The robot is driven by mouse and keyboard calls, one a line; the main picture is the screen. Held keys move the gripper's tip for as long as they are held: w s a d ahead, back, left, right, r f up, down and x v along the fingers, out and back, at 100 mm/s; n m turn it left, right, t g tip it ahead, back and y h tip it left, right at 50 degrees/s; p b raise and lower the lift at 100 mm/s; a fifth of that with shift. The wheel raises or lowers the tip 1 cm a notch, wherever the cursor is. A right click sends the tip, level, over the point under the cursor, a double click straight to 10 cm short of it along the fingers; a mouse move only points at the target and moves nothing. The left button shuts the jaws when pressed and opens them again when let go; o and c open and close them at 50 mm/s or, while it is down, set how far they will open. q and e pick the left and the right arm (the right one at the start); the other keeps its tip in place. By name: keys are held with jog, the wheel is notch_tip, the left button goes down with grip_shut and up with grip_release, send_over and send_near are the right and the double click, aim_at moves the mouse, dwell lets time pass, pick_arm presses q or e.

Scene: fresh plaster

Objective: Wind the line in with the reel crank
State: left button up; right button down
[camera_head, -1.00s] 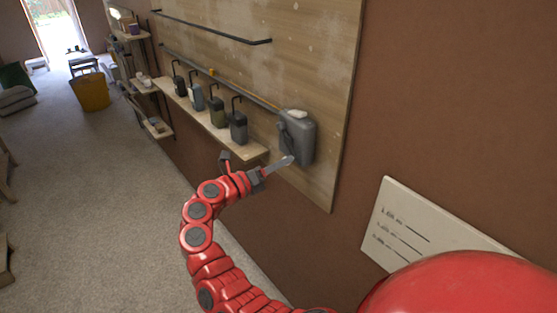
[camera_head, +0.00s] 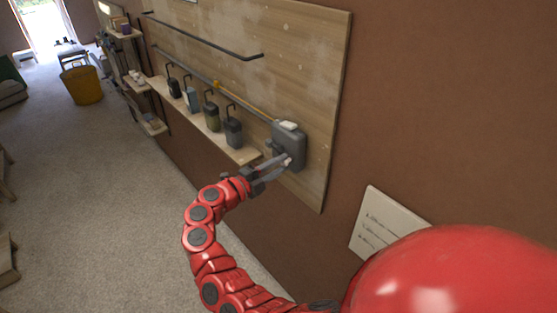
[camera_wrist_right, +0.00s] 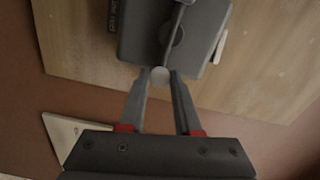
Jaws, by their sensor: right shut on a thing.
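The grey line reel (camera_head: 289,143) is a box fixed on the wooden wall board, with a pale piece on top. It also fills the top of the right wrist view (camera_wrist_right: 140,38), with lettering on its side. Its crank is a dark arm (camera_wrist_right: 175,35) ending in a round, pale knob (camera_wrist_right: 160,75). My right gripper (camera_head: 284,163) is shut on the crank knob, which sits between the fingertips in the right wrist view. An orange line (camera_head: 247,101) runs along the board to the reel's top. My left gripper is not in view.
A wooden shelf (camera_head: 243,155) below the board holds several dark containers with hooks (camera_head: 233,130). A white sign (camera_head: 385,222) is on the brown wall at right. A yellow bucket (camera_head: 82,86) stands far off on the carpet.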

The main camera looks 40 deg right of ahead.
jog(key=n+p, duration=0.1)
jog(key=r+n+p, duration=0.1)
jog(key=shift+r+n, duration=0.3)
jog(key=shift+n, duration=0.1)
jog(key=shift+w+r+n+p, duration=0.15)
jog(key=shift+r+n+p, duration=0.05)
jog(key=shift+n+p, duration=0.6)
jog(key=shift+w+r+n+p, duration=0.1)
jog(key=shift+r+n+p, duration=0.1)
jog(key=shift+n+p, duration=0.55)
jog(key=c, duration=0.6)
grip_release()
jog(key=shift+a, duration=0.1)
jog(key=s+a+b, duration=0.1)
jog(key=a+b, duration=0.6)
jog(key=a, duration=1)
jog(key=shift+a+b, duration=0.15)
jog(key=shift+b, duration=0.15)
